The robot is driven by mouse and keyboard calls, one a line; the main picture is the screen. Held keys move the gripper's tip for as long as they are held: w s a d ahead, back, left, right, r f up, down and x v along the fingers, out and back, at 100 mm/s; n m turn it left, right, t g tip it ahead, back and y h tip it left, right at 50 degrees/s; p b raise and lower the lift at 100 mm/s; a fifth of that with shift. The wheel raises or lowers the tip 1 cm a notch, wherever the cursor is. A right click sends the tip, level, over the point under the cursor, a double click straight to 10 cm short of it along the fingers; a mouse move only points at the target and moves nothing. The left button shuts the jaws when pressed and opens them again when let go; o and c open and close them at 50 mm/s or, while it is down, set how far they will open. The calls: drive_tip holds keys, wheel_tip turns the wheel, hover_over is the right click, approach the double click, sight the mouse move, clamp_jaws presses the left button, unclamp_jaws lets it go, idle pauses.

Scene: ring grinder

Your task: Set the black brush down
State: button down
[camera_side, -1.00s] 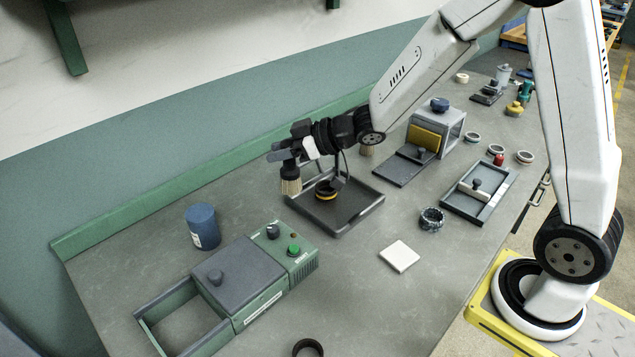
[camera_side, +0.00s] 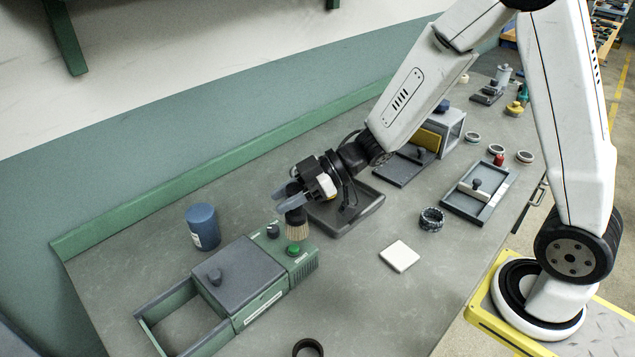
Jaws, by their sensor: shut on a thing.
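The black brush (camera_side: 297,221) has a dark handle and pale bristles that point down. My gripper (camera_side: 286,200) is shut on its handle and holds it upright. The brush appears over or just beside the right end of the green machine (camera_side: 303,264), close to its green button. I cannot tell whether the bristles touch anything.
A dark tray (camera_side: 358,226) lies behind my gripper, partly hidden by it. A blue canister (camera_side: 203,227) stands to the left. A white square tile (camera_side: 399,256) and a dark ring (camera_side: 432,219) lie to the right. The bench in front of the tile is mostly clear.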

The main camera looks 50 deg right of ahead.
drive_tip(key=s+a+f+n+g+y, duration=0.1)
drive_tip(key=s+a+n+g, duration=0.1)
drive_tip(key=s+n+g, duration=0.35)
drive_tip(key=s+a+f+n+g, duration=0.1)
drive_tip(key=s+a+n+g, duration=0.15)
drive_tip(key=s, duration=0.65)
drive_tip(key=shift+m, duration=0.3)
drive_tip(key=shift+w+d+f, duration=0.1)
drive_tip(key=shift+d+f, duration=0.15)
drive_tip(key=shift+f, duration=0.85)
drive_tip(key=shift+d+f, duration=0.25)
drive_tip(key=shift+f, duration=0.85)
drive_tip(key=shift+f, duration=0.1)
drive_tip(key=shift+f, duration=1.65)
drive_tip(key=shift+f, duration=0.1)
drive_tip(key=shift+c, duration=1.7)
unclamp_jaws()
